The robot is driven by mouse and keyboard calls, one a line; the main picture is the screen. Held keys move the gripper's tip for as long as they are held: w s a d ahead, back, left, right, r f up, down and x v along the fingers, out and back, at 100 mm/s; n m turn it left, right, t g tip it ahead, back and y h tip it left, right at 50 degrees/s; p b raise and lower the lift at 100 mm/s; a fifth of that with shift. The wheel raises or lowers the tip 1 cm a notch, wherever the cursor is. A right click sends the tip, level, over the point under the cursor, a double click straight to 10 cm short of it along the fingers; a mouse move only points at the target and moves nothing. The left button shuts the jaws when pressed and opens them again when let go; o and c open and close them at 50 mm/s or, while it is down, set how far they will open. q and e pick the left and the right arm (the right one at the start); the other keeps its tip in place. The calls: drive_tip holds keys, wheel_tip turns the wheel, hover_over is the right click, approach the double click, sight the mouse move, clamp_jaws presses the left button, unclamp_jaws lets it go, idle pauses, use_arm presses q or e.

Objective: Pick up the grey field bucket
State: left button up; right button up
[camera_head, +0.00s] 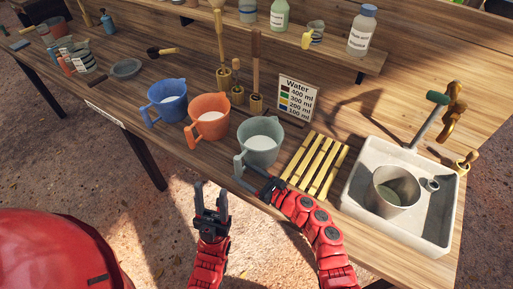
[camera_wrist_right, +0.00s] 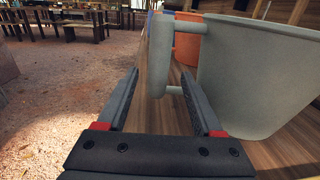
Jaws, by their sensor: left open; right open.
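The grey field bucket (camera_head: 262,143) stands upright on the wooden table, right of an orange and a blue one, with pale contents inside. Its handle faces left and toward me. My right gripper (camera_head: 245,176) is open at the bucket's near side, low by the handle. In the right wrist view, the grey bucket (camera_wrist_right: 255,75) fills the right side, and its handle (camera_wrist_right: 161,55) shows between the open fingers; I cannot tell whether they touch it. My left gripper (camera_head: 211,187) is open and empty, in front of the table edge.
The orange bucket (camera_head: 208,118) and blue bucket (camera_head: 167,101) stand to the left. A yellow slatted rack (camera_head: 317,165) lies close on the right, beside a white basin (camera_head: 435,228) holding a metal pail (camera_head: 393,191). A Water sign (camera_head: 297,99) stands behind.

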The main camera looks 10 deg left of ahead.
sight(235, 167)
drive_tip(key=shift+p+x, duration=0.85)
drive_tip(key=shift+x, duration=1.35)
drive_tip(key=shift+w+a+f, duration=0.15)
drive_tip(key=shift+w+a, duration=0.05)
drive_tip(key=shift+a, duration=0.55)
clamp_jaws()
